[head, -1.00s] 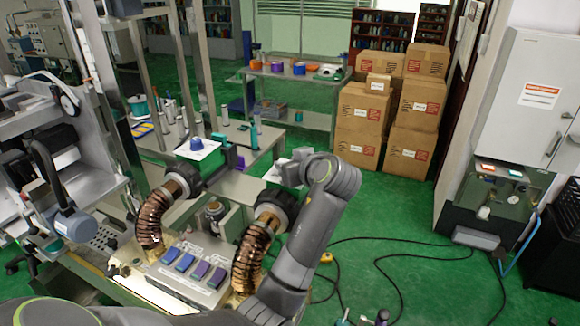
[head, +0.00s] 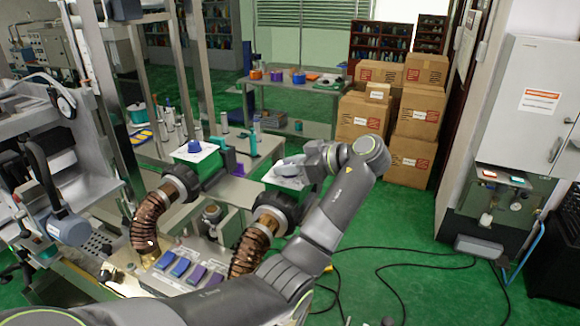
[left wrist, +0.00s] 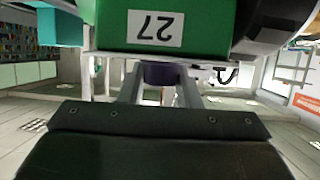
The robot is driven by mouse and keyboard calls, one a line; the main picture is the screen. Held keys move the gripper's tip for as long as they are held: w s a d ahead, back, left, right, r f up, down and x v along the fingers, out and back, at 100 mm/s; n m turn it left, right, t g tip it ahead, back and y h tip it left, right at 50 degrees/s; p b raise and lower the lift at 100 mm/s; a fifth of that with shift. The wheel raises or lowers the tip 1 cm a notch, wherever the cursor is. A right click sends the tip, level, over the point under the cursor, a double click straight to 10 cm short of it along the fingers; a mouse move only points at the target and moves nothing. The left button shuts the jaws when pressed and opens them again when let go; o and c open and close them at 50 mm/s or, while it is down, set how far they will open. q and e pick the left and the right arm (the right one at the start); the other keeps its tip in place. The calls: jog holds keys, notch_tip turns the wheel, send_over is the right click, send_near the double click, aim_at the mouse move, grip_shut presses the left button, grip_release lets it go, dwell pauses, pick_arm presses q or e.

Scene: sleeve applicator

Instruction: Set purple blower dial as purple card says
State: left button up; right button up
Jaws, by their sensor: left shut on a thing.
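The right-hand blower has a green box (head: 283,183) with a pale top, on a black collar above a copper hose (head: 250,250). My left gripper (head: 300,168) reaches over this top from the right. In the left wrist view its two grey fingers (left wrist: 160,88) are shut on a dark purple dial (left wrist: 161,73). The green box (left wrist: 115,28) shows there with an upside-down label reading 27. The dial's pointer and scale are hidden. I cannot make out a purple card with readable writing. My right gripper is not in view.
A second blower with a blue dial (head: 194,146) stands to the left. A panel with blue and purple tiles (head: 197,274) lies in front. Cardboard boxes (head: 365,115) and a bench with coloured rolls stand behind. Green floor with black cables is free at the right.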

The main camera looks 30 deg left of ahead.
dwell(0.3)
pick_arm(q)
jog(key=o, duration=1)
jog(key=shift+a, duration=0.1)
